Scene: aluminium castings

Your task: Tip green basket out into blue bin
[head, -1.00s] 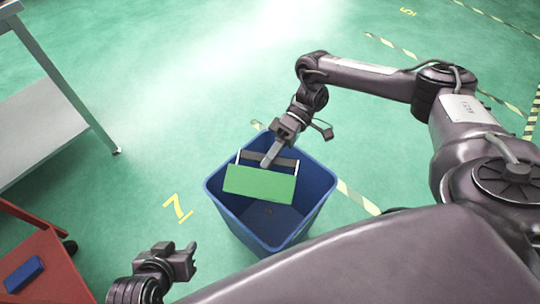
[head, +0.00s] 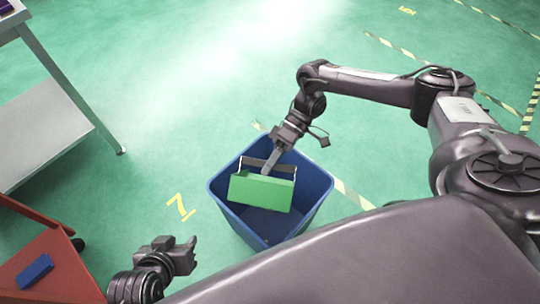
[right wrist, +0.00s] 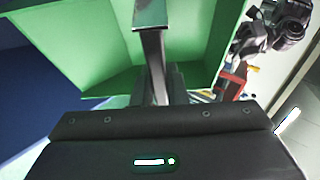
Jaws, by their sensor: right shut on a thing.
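The green basket (head: 261,192) hangs in the mouth of the blue bin (head: 228,206), within its rim in the head view. One broad green side faces my head camera. My right gripper (head: 268,165) is shut on the basket's grey handle. The right wrist view shows the handle bar (right wrist: 151,60) running into the jaws, with green basket walls (right wrist: 95,45) behind. The part of the basket's inside that shows looks bare; the rest is hidden. My left gripper (head: 186,255) is low at the left, apart from the bin; its jaw opening is unclear.
A grey table (head: 45,125) with a lower shelf stands at the left. A red cart (head: 55,265) with a blue block (head: 35,271) is at the lower left. Green floor around the bin is mostly clear, with yellow markings (head: 180,206).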

